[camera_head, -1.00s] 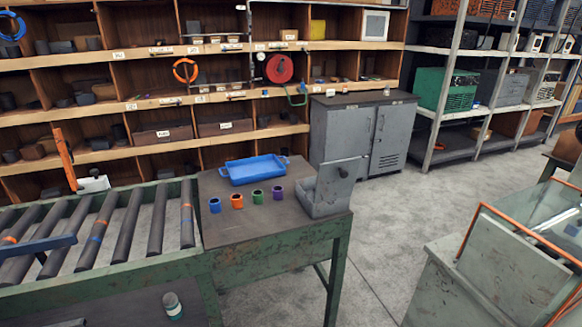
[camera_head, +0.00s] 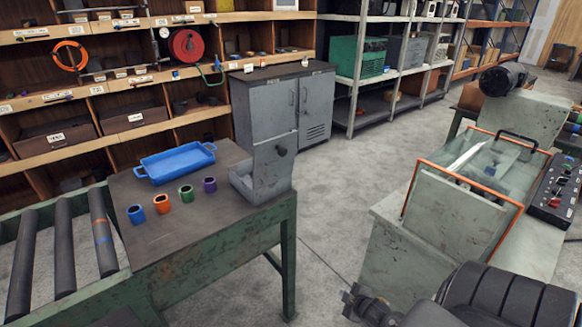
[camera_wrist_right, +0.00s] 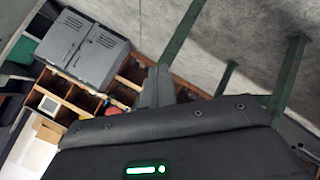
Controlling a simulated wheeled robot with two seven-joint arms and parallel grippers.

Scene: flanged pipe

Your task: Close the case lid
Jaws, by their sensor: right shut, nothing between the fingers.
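A grey metal case (camera_head: 245,185) sits on the right end of the green-legged table in the head view. Its lid (camera_head: 272,165) stands upright on the right side, so the case is open. A dark round knob shows on the lid. My right gripper (camera_head: 352,298) is low in the head view, right of the table and well apart from the case. It is shut and empty. In the right wrist view the shut fingers (camera_wrist_right: 156,88) point toward the floor and shelving; the case cannot be made out there. My left gripper is not in view.
A blue tray (camera_head: 178,163) and several coloured cups (camera_head: 186,193) stand on the table (camera_head: 200,230), left of the case. A roller conveyor (camera_head: 65,245) adjoins it. A grey cabinet (camera_head: 283,105) stands behind. A machine with an orange-framed guard (camera_head: 470,190) is at right. Floor between is clear.

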